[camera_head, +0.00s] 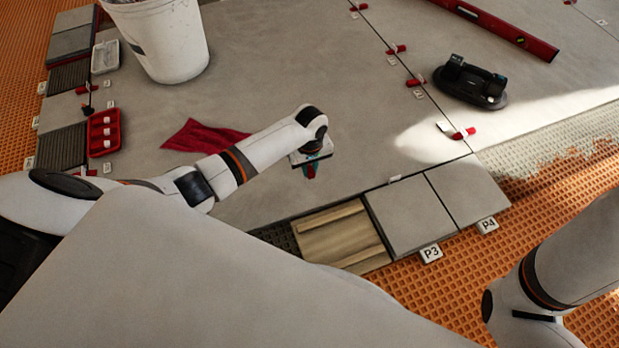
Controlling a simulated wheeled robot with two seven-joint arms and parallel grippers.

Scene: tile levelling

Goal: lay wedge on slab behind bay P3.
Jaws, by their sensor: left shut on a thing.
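My left gripper (311,160) points down over the large grey slab (300,95), to the left of the tiles by the P3 label (431,253). It is shut on a small red piece, which looks like the wedge (311,173). Most of the piece is hidden by the fingers and wrist, and I cannot tell whether it touches the slab. Bay P3 has a grey tile (407,216) at the slab's front edge. My right arm shows at the lower right, but its gripper is out of view.
A red cloth (200,136) lies left of my left forearm. A white bucket (160,40), red tray (104,133), black suction lifter (468,82) and red level (500,27) stand around the slab. Several red clips line the seam. The slab behind P3 is largely clear.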

